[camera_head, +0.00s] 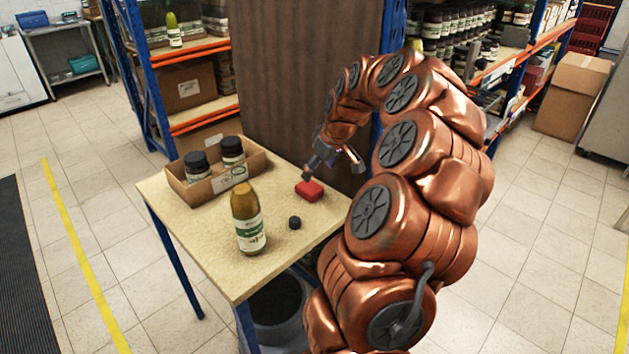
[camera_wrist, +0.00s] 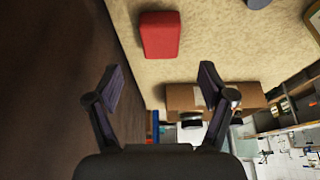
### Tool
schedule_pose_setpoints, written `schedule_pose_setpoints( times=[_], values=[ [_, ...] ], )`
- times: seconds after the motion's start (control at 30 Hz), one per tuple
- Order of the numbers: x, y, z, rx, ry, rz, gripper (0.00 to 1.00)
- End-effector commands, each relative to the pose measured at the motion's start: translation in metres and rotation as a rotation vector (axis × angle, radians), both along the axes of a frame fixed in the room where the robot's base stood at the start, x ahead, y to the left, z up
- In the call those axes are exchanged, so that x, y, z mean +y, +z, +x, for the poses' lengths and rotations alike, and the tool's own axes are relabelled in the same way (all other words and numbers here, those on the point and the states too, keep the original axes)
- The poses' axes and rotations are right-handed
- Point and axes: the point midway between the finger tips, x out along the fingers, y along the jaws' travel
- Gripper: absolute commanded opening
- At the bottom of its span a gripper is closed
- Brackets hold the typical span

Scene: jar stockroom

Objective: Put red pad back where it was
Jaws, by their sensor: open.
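The red pad (camera_head: 309,190) lies on the pale table near its right back edge. In the wrist view the red pad (camera_wrist: 160,36) is on the tabletop, beyond the fingertips and roughly centred between them. My gripper (camera_head: 333,160) is above the back right of the table, close to the pad. In the wrist view my gripper (camera_wrist: 160,74) has its two fingers spread with nothing between them. The pad appears apart from both fingers.
A cardboard tray (camera_head: 214,186) with two dark-lidded jars stands at the table's back left. A yellow-green bottle (camera_head: 248,220) and a small black cap (camera_head: 294,222) stand nearer the front. A tall brown panel (camera_head: 300,90) rises behind the table.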

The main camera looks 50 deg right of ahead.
Motion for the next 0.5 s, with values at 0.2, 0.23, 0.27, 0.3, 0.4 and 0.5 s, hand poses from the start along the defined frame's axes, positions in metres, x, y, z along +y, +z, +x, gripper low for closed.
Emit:
schedule_pose_setpoints(
  times=[0.2,0.23,0.27,0.3,0.4,0.5],
  values=[
    [0.000,0.024,-0.010,0.000,0.000,0.000,0.81],
    [0.000,0.026,-0.011,0.000,0.000,0.000,0.81],
    [0.000,0.028,-0.012,-0.001,0.000,0.000,0.81],
    [0.000,0.030,-0.012,-0.001,0.000,-0.001,0.81],
    [0.000,0.032,-0.013,-0.001,0.000,0.000,0.81],
    [0.000,0.032,-0.013,0.000,0.000,0.000,0.81]
  ],
)
